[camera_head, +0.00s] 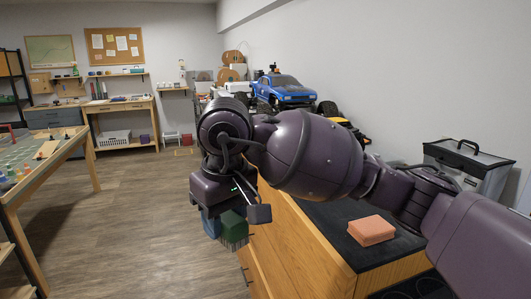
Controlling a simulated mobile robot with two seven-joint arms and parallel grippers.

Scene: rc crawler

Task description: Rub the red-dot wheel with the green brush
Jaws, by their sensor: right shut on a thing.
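My right gripper (232,212) points down beyond the left side of the dark-topped wooden bench. It is shut on the green brush (234,227), whose bristles hang downward. The gripper body hides the brush's upper part. A blue crawler truck (287,91) stands at the bench's far end, beyond my right arm. Large black wheels (327,108) show near it, partly behind the arm. I cannot make out a red dot on any wheel. My left gripper is not in view.
An orange-pink block (371,230) lies on the bench top (332,219). A grey lidded box (464,168) stands at the right by the wall. A blue object (210,224) shows beside the brush. Another table (62,157) is at the left, with clear floor between.

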